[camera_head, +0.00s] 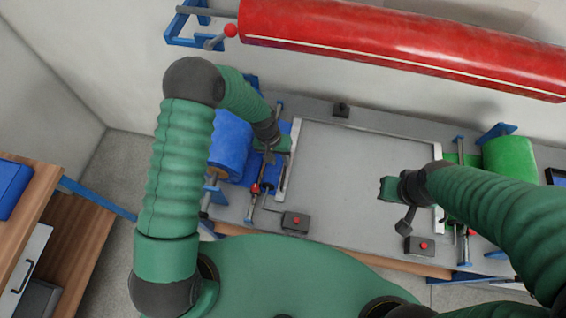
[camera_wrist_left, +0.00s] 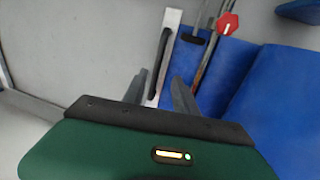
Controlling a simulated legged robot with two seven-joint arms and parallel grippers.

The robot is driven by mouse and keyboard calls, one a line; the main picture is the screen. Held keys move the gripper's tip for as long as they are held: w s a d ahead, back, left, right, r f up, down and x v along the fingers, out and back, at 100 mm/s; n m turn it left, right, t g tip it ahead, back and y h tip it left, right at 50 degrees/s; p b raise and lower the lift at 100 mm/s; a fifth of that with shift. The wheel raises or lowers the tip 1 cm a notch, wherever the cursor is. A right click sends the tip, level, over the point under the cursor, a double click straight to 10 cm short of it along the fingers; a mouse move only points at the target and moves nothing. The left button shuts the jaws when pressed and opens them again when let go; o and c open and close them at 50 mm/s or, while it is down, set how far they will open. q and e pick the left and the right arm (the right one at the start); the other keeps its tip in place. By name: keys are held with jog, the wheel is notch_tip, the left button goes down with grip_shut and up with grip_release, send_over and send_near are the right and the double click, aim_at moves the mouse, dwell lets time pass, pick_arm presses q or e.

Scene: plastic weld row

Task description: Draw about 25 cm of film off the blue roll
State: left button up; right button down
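The blue roll (camera_head: 229,143) is at the left end of the grey work table. Blue film (camera_head: 285,128) shows beyond a cross bar beside it, partly hidden by my left arm. In the left wrist view the blue film (camera_wrist_left: 245,85) fills the right side. My left gripper (camera_head: 286,145) is over the table's left end, near the film. In the left wrist view its fingers (camera_wrist_left: 160,82) are apart, with a pale bar and dark handle beyond them and no film visibly between them. My right gripper (camera_head: 384,189) is above the right part of the table; its fingers are too small to judge.
A large red roll (camera_head: 400,42) hangs along the back wall. A green roll (camera_head: 509,157) is at the table's right end. Boxes with red buttons (camera_head: 295,222) (camera_head: 419,246) stand at the front edge. The grey panel (camera_head: 345,170) between is clear. A wooden cabinet (camera_head: 40,215) stands left.

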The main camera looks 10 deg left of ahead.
aim_at(285, 169)
pick_arm(q)
jog(key=x, duration=0.4)
jog(key=shift+d+f+p, duration=0.1)
jog(key=shift+f+p, duration=0.05)
jog(key=shift+p, duration=0.15)
jog(key=shift+s+d, duration=0.25)
jog(key=shift+d, duration=0.25)
jog(key=shift+w+f, duration=0.2)
jog(key=shift+c, duration=1.4)
jog(key=shift+a, duration=0.4)
grip_shut()
jog(key=shift+d, duration=0.2)
